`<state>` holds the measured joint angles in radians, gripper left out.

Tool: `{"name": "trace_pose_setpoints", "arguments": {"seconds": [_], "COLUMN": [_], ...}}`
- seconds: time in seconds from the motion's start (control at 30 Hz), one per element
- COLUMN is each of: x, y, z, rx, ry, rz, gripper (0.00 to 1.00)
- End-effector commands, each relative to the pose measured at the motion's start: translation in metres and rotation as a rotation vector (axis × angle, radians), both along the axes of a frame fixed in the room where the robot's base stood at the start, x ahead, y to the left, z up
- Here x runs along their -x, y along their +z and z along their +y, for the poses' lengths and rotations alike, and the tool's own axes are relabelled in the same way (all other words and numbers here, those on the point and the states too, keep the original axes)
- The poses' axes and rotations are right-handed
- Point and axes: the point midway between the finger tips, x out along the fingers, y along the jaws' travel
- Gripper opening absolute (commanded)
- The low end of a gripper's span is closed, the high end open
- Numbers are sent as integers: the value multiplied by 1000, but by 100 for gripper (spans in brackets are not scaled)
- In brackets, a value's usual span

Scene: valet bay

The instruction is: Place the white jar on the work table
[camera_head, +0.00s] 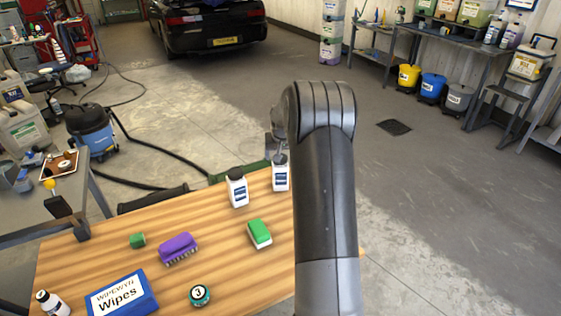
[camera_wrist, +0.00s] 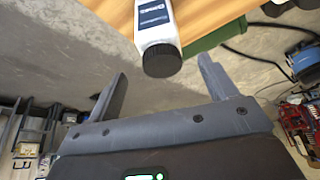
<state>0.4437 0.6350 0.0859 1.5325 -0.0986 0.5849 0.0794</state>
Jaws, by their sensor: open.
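Two white containers with dark caps and blue labels stand upright on the wooden work table (camera_head: 110,240) near its far edge. One white container (camera_head: 237,192) stands left of the other white container (camera_head: 281,180), which is close beside my arm. I cannot tell from the labels which one is the white jar. In the wrist view a white container (camera_wrist: 154,20) with a black cap shows just beyond my gripper (camera_wrist: 162,66), against the wood. My gripper is open, with the cap lying between the fingertips in the picture. In the head view my arm hides most of the gripper.
A hose and blue vacuum (camera_head: 92,135) are on the floor behind.

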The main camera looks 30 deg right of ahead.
Motion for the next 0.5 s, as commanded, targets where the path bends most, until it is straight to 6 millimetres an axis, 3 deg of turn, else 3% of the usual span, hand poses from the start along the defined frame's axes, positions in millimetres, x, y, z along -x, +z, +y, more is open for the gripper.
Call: {"name": "trace_pose_setpoints", "arguments": {"seconds": [0.1,0.33,0.5], "x": [6,14,32], "y": [18,36,73], "z": [2,9,37], "rx": [1,1,11], "ry": [0,3,34], "rz": [-2,-2,-9], "gripper": [78,78,78]}}
